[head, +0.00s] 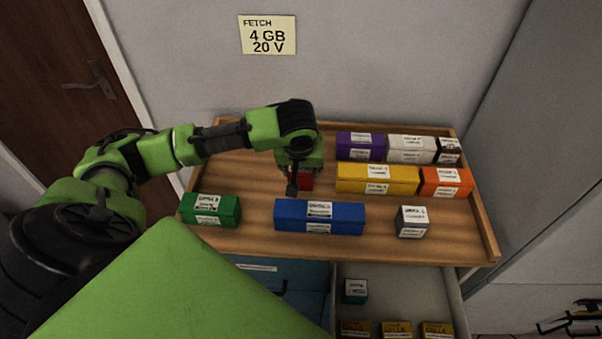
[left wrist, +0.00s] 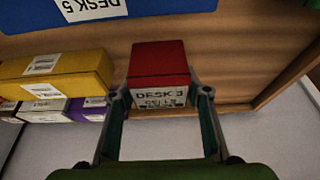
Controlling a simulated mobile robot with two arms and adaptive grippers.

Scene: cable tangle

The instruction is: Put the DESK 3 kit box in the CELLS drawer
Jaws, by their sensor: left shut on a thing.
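The red DESK 3 kit box (head: 306,181) is on the wooden top, mostly hidden under my left gripper (head: 298,182). In the left wrist view the red box (left wrist: 158,65) sits between both fingers (left wrist: 160,95), its label reading DESK 3 with a smaller line below. My left gripper is shut on it; I cannot tell whether the box is clear of the wood. An open drawer (head: 400,285) shows below the top, at the lower right, with small boxes inside. Its front and any CELLS label are out of view. My right gripper is not in view.
Blue (head: 320,216), green (head: 210,209), yellow (head: 377,179), orange (head: 446,182), purple (head: 360,146), white (head: 411,148) and grey (head: 411,221) boxes stand around on the rimmed wooden top (head: 250,240). A teal box (head: 355,291) and yellow boxes (head: 396,330) lie in the drawer, with bare floor between.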

